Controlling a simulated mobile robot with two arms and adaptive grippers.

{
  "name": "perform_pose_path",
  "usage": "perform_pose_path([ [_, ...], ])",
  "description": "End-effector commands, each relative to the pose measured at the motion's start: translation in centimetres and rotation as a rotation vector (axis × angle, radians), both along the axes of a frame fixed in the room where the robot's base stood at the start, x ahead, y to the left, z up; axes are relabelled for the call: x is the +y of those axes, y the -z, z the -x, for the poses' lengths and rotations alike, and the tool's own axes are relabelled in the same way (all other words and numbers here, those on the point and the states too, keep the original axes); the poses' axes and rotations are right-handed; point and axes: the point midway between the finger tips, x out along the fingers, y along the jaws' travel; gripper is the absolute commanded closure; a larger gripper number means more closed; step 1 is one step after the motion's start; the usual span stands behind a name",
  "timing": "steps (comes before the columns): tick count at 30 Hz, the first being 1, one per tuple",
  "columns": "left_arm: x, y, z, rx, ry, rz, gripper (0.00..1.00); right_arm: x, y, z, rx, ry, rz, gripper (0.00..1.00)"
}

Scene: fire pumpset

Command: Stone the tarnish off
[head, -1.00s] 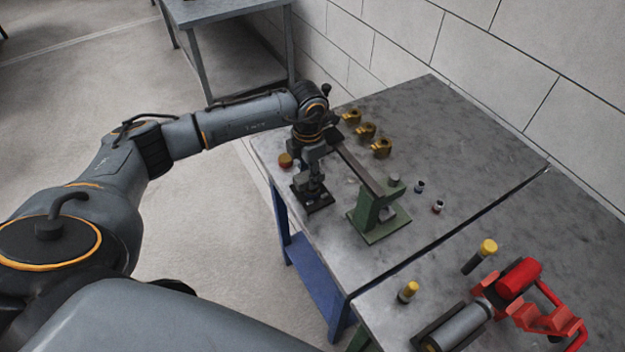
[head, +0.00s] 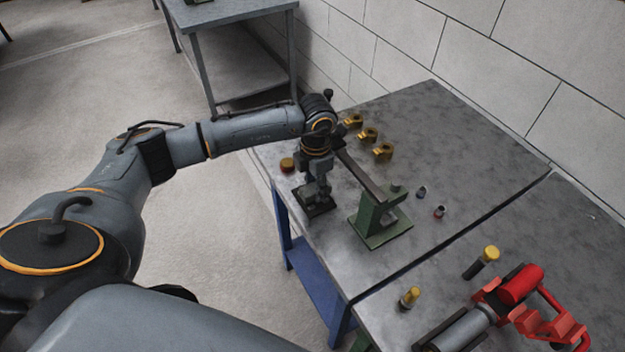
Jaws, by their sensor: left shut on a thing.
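My left gripper (head: 318,190) points down over a small dark flat plate or block (head: 316,208) at the near left edge of the grey table. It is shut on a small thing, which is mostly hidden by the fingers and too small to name. I cannot tell whether that thing touches the plate. No stone or tarnished surface can be told apart at this size. Right of the gripper stands a green bench fixture (head: 381,220) with a long dark bar. My right gripper is not in view.
Several brass fittings (head: 368,135) stand in a row behind the bar. Two small cylinders (head: 438,212) lie right of the fixture. A red tool (head: 545,310) is at lower right. The table's back right is clear.

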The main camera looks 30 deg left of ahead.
Motion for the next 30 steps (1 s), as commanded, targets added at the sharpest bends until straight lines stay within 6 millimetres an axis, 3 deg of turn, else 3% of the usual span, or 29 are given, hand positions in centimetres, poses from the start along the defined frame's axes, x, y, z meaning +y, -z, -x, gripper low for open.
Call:
perform_pose_path([
  [6, -1.7, 0.1, 1.2, 0.01, 0.006, 0.002, 0.92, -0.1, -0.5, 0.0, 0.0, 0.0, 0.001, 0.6],
  [17, -1.8, 0.0, 1.3, 0.008, 0.003, 0.001, 0.92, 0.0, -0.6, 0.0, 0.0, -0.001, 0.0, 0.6],
  [30, -1.7, -4.2, 1.1, 0.002, 0.001, 0.001, 0.92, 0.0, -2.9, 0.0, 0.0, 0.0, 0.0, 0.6],
])
